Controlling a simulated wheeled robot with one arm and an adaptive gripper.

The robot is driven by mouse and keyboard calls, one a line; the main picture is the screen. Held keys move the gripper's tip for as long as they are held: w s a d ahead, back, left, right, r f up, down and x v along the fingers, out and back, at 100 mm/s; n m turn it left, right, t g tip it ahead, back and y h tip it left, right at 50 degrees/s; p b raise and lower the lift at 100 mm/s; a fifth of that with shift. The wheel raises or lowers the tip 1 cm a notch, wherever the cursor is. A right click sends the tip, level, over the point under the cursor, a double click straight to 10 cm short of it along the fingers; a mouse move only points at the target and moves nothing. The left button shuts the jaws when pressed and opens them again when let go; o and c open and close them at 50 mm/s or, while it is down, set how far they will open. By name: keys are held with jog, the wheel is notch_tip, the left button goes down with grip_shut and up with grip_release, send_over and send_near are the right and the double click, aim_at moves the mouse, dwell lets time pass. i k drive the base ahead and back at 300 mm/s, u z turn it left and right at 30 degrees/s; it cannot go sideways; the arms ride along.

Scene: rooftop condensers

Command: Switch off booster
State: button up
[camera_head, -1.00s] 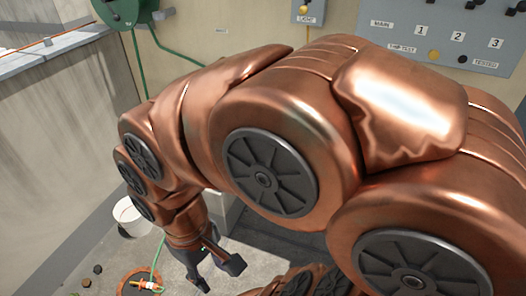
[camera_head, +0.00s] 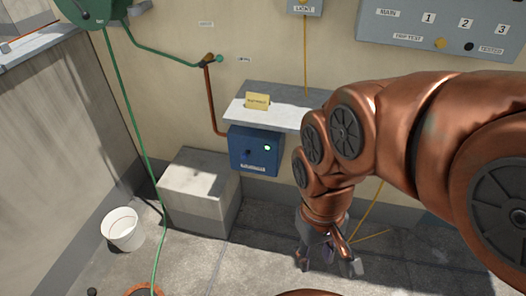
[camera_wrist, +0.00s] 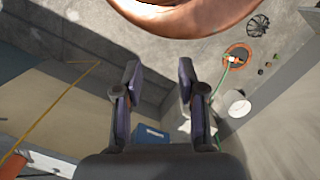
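A blue box (camera_head: 254,151) is mounted low on the wall under a grey shelf in the head view. It has a dark knob or button (camera_head: 248,152) and a lit green lamp (camera_head: 267,148) on its front. The label at its bottom edge is too small to read, so I cannot confirm it is the booster. My gripper (camera_head: 330,258) hangs pointing down, to the right of and below the box, apart from it. In the wrist view my gripper (camera_wrist: 158,78) has its fingers spread with nothing between them. A blue patch, apparently the box (camera_wrist: 152,133), shows beyond the fingers.
The shelf (camera_head: 245,109) bears a yellow card (camera_head: 257,100). A concrete block (camera_head: 200,188) stands left below the box. A white bucket (camera_head: 122,232), a green hose (camera_head: 140,140) and a grey panel with numbered labels (camera_head: 440,30) are around. A yellow cord (camera_head: 306,65) hangs down the wall.

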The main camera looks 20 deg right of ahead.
aim_at(244, 156)
jog(key=k, duration=1.25)
jog(key=u, duration=0.65)
jog(key=i, duration=1.6)
jog(key=z, duration=0.35)
